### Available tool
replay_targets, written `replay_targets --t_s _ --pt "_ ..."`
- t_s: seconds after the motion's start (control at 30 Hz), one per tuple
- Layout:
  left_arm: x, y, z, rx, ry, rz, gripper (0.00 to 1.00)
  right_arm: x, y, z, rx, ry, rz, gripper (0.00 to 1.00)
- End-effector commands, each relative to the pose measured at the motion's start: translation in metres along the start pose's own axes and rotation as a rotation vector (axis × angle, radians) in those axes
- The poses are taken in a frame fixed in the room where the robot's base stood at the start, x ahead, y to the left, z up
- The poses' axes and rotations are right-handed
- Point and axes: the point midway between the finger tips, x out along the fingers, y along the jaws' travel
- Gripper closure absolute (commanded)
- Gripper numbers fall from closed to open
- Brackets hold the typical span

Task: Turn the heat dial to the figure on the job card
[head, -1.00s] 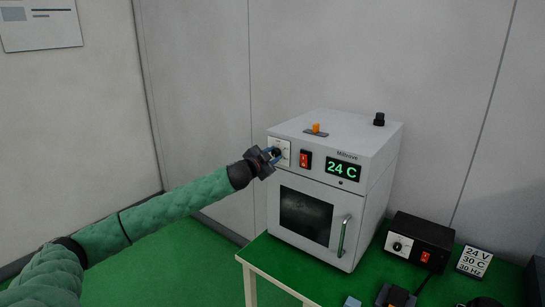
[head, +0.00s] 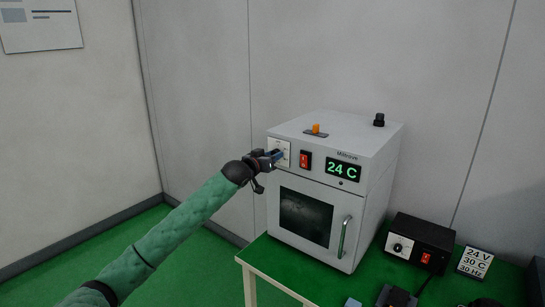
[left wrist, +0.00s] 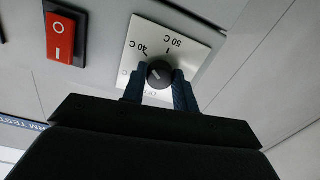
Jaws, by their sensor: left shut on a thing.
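The heat dial is a dark round knob (left wrist: 159,74) on a white scale plate (left wrist: 172,40) at the upper left of the oven's front. In the left wrist view the plate reads 40 C and 50 C, upside down; other marks are hidden by my fingers. My left gripper (head: 275,155) is shut on the knob, and its blue fingers (left wrist: 160,88) show on both sides of it. The oven (head: 330,190) has a green display (head: 343,170) reading 24 C. The job card (head: 474,262) stands at the right and reads 24 V, 30 C, 30 Hz. My right gripper is out of view.
A red rocker switch (head: 305,159) sits just right of the dial. An orange slider (head: 316,129) and a black knob (head: 379,119) are on the oven's top. A black power box (head: 420,240) stands on the green table, right of the oven.

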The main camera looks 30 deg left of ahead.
Motion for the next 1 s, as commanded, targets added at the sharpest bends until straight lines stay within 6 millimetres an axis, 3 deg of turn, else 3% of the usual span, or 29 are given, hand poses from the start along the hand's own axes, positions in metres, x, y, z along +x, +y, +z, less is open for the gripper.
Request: replay_targets --t_s 0.2,0.37,0.53,1.0 --pt "0.0 0.001 0.0 -0.209 -0.007 0.006 0.94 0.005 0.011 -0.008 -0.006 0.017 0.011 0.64" --pt "0.0 0.001 -0.001 -0.36 -0.011 0.011 0.94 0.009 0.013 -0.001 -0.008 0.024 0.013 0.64" --pt "0.0 0.001 -0.001 -0.522 -0.016 0.015 0.94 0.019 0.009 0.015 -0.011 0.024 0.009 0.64" --pt "0.0 0.0 -0.002 -0.934 -0.028 0.026 0.94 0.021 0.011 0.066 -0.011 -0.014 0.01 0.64"
